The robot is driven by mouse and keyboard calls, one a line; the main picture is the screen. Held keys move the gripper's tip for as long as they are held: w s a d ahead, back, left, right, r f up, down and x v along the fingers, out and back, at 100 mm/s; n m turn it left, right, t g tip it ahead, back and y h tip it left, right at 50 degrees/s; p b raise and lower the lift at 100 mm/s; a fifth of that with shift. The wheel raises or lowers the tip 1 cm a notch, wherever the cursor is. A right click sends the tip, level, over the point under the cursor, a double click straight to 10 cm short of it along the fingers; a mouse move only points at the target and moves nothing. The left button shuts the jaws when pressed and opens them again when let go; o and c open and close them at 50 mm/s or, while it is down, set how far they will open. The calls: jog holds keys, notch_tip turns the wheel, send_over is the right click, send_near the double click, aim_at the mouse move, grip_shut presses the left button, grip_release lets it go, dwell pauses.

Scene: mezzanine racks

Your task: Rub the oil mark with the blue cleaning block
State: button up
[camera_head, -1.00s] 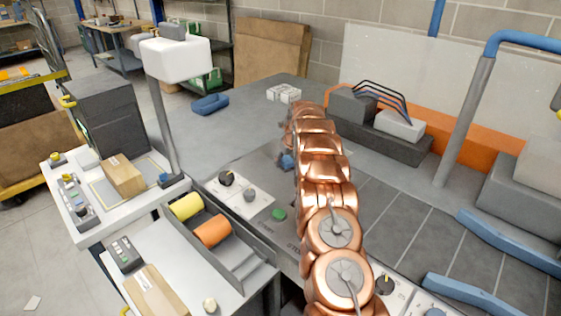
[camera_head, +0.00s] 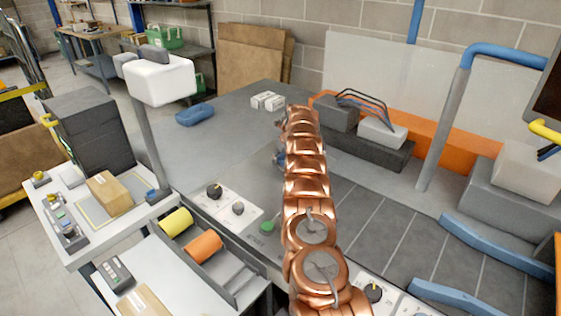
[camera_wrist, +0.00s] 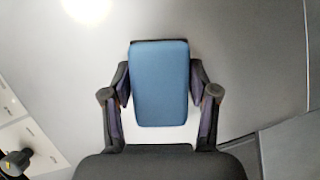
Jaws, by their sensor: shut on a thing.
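The blue cleaning block (camera_wrist: 158,70) is upright in the wrist view, held between the two dark fingers of my gripper (camera_wrist: 160,92). The fingers are shut on its sides. Plain grey table surface shows around it. In the head view my copper arm reaches over the grey table (camera_head: 235,130) and hides most of my gripper; only a small bluish part shows left of the arm. I cannot make out the oil mark in either view. Whether the block touches the table I cannot tell.
A blue object (camera_head: 195,115) and small white boxes (camera_head: 268,101) lie on the table's far part. A dark fixture with cables (camera_head: 370,145) stands right of the arm. Control knobs (camera_head: 214,191) line the near edge. Grey surface left of the arm is clear.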

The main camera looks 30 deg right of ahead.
jog(key=shift+r+p, duration=1.95)
jog(key=shift+r, duration=0.7)
jog(key=shift+a, duration=0.1)
